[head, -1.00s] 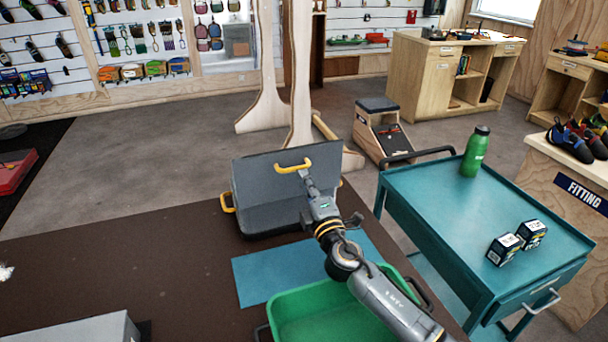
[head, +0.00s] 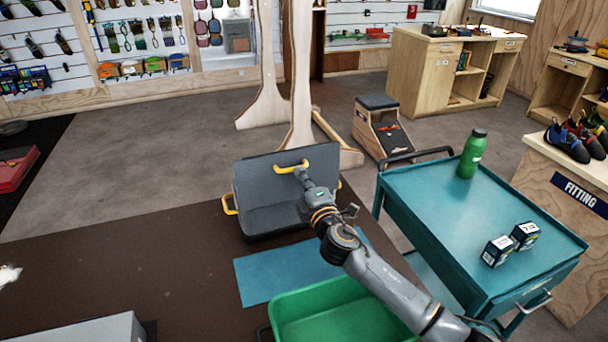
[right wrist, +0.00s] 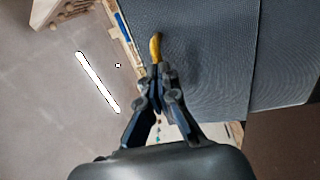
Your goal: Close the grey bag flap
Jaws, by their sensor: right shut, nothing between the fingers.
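The grey bag (head: 275,219) stands at the far edge of the brown surface. Its grey flap (head: 258,182) is raised, with a yellow handle (head: 290,167) near its top edge. My right gripper (head: 301,170) is at the flap's face, just below the handle. In the right wrist view the fingers (right wrist: 156,88) are shut with nothing between them. The yellow handle (right wrist: 155,47) shows end-on just beyond the fingertips; I cannot tell whether they touch it. The flap (right wrist: 200,60) fills the upper right there. My left gripper is not in view.
A blue mat (head: 262,278) and a green bin (head: 345,315) lie nearer on the brown surface (head: 130,270). A teal cart (head: 440,210) with a green bottle (head: 472,153) and two small boxes (head: 510,243) stands at right. The brown surface left of the bag is mostly clear.

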